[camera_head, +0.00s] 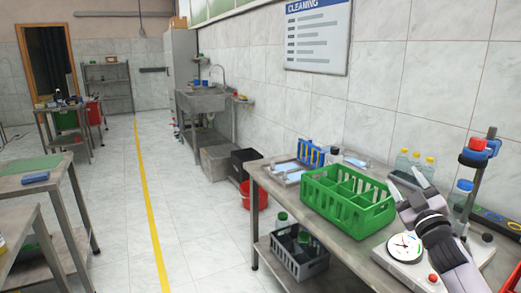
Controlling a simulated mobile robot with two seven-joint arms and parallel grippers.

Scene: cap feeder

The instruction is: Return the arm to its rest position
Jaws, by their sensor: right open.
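My right gripper (403,180) is open and shows nothing between its two fingers. Its arm comes in from the lower right, over the right part of the metal table (330,245). The gripper is to the right of the green divided crate (318,196), and I cannot tell the exact gap between them. Below and behind my arm sits a pale device with a round white dial (403,247) and a red button (433,279); my arm hides part of it. My left gripper is not in view.
Clear bottles (402,160) stand near the wall behind my gripper. A post with a red and blue top (476,150) rises at the right. A blue rack (311,153) is behind the crate. A grey crate (312,267) sits on the lower shelf. The floor at left centre is open.

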